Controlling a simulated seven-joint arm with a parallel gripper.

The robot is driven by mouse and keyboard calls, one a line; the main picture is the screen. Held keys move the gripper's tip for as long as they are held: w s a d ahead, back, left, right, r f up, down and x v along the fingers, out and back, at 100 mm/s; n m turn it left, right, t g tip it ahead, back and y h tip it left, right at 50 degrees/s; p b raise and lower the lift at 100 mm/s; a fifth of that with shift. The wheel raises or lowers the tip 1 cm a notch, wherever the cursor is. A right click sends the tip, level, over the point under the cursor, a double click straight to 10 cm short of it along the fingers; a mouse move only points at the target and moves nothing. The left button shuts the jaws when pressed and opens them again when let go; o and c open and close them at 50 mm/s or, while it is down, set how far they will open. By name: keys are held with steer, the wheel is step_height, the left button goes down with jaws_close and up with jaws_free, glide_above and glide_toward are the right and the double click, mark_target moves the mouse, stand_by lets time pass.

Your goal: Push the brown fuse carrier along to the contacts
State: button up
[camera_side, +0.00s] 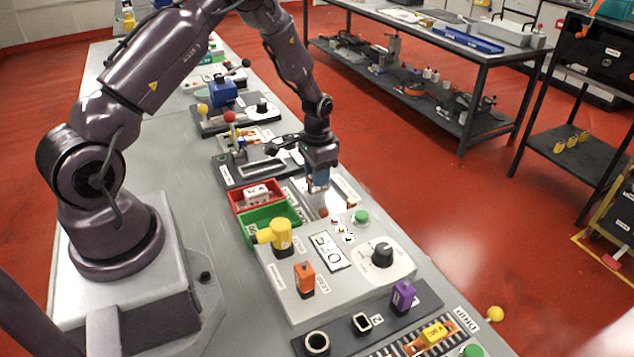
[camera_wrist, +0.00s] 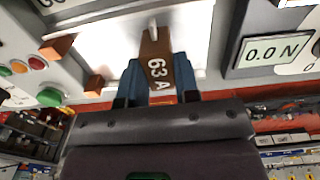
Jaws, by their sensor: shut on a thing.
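The brown fuse carrier (camera_wrist: 157,66), marked 63 A, stands between the blue fingers of my gripper (camera_wrist: 160,88) in the wrist view. A pale pin shows at its top end. My gripper is shut on it; in the side view my gripper (camera_side: 319,182) is low over the grey panel, and the carrier is largely hidden there. Two copper-brown blocks, which look like the contacts, show left of the carrier in the wrist view: one upper left (camera_wrist: 57,47) and one nearer (camera_wrist: 94,86). Both are apart from the carrier. A bright white surface lies behind the carrier.
A green button (camera_wrist: 48,97) and small indicator lights sit at left in the wrist view. In the side view, red (camera_side: 243,207) and green (camera_side: 250,229) bins, a yellow handle (camera_side: 281,233) and a black knob (camera_side: 382,255) stand near.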

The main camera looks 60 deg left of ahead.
steer(key=shift+d, duration=4.7)
steer(key=o, duration=1)
step_height(320, 180, up, 13)
steer(key=s+d+r+t, duration=0.2)
steer(key=s+r, duration=0.4)
steer(key=s+d+r+t, duration=0.1)
steer(key=s+d+r, duration=0.2)
steer(key=s+r, duration=0.3)
steer(key=s+d+r+t, duration=0.2)
steer(key=s+r, duration=0.5)
steer(key=s, duration=0.1)
steer(key=shift+d+r+t, duration=0.1)
steer(key=shift+d+t, duration=0.2)
steer(key=shift+d, duration=0.05)
